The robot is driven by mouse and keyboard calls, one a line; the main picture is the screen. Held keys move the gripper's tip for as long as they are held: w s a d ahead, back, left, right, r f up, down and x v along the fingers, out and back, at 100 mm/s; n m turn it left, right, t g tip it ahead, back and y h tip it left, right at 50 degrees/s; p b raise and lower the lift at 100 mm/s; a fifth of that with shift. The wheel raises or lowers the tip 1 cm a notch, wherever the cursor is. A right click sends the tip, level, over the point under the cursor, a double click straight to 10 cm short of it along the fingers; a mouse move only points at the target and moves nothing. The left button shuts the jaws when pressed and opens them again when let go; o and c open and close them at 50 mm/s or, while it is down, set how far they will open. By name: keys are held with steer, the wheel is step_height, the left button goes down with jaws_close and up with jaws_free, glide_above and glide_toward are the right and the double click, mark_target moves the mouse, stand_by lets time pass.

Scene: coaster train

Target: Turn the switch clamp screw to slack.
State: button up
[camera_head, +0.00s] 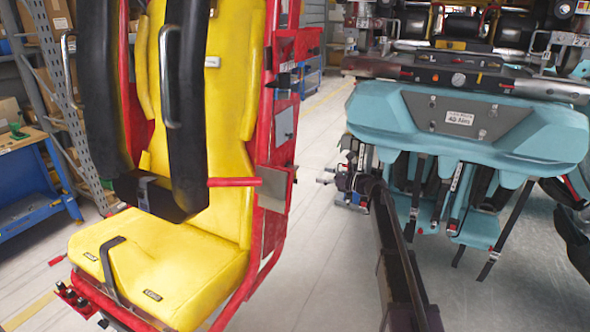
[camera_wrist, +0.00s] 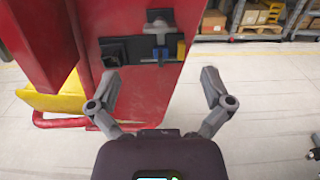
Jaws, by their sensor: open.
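In the wrist view, a switch assembly sits on the side of the red seat frame (camera_wrist: 72,30). It has a dark block (camera_wrist: 118,52), a grey upright piece (camera_wrist: 158,28) and a small blue and yellow part (camera_wrist: 180,50). I cannot make out which part is the clamp screw. My gripper (camera_wrist: 160,82) is open and empty, its two fingers spread apart below the assembly in the picture and not touching it. In the head view, my gripper (camera_head: 336,178) is to the right of the red frame, and small fittings (camera_head: 288,76) show on that frame's side.
The yellow seat (camera_head: 160,270) with black restraints stands at the left. A teal seat unit (camera_head: 470,130) stands at the right, close to my arm. A blue workbench (camera_head: 32,205) is at the far left. Pale floor (camera_head: 320,270) is open between the seats.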

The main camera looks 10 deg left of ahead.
mark_target(297, 168)
steer(key=x, duration=1)
steer(key=shift+w+a, duration=0.1)
steer(key=shift+a, duration=0.2)
steer(key=c, duration=1.1)
